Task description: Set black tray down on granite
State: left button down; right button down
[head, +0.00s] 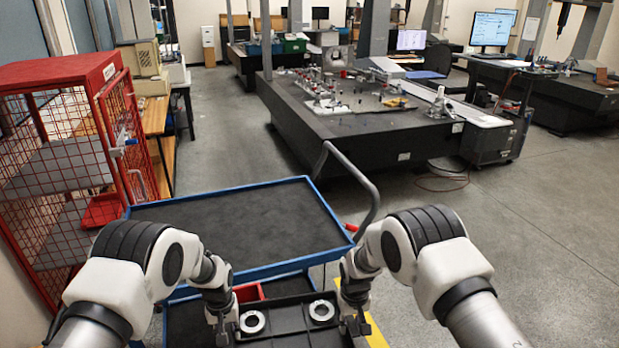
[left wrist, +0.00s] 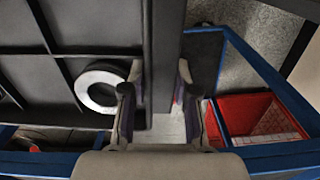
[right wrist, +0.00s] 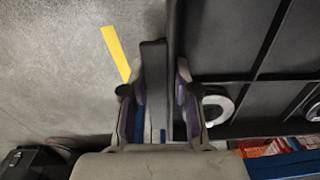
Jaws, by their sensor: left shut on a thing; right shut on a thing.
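The black tray (head: 288,322) is at the bottom middle of the head view, held between my two grippers. Two metal rings lie in its compartments, a left ring (head: 252,322) and a right ring (head: 322,311). My left gripper (head: 222,322) is shut on the tray's left wall, which also shows in the left wrist view (left wrist: 163,60). My right gripper (head: 355,318) is shut on the tray's right wall, seen in the right wrist view (right wrist: 153,80). The granite table (head: 375,138) stands well ahead, beyond the cart. The tray's near part is cut off by the frame.
A blue-rimmed cart (head: 240,222) with an empty dark top and a grey handle (head: 365,175) stands just ahead. A red bin (head: 248,292) is on its lower shelf. A red mesh cage (head: 65,150) is at left. The granite carries fixtures. Grey floor (head: 500,230) is open at right.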

aim_at(400, 121)
jog(key=i+l+z, duration=0.15)
jog(key=z, duration=0.25)
jog(key=i+l+z, duration=0.15)
jog(key=z, duration=0.25)
jog(key=i+z, duration=0.2)
jog(key=z, duration=0.2)
jog(key=i+l, duration=0.1)
jog(key=i, duration=1.45)
jog(key=i+u, duration=0.15)
jog(key=i, duration=0.95)
jog(key=i+l+u, duration=0.15)
jog(key=i, duration=0.95)
jog(key=i+u, duration=0.15)
jog(key=i, duration=0.45)
jog(key=i+u, duration=0.2)
jog(key=i, duration=0.4)
jog(key=i+l+u, duration=0.15)
jog(key=i, duration=0.4)
jog(key=i+u, duration=0.35)
jog(key=i+l+u, duration=0.15)
jog(key=u, duration=0.15)
jog(key=i, duration=0.05)
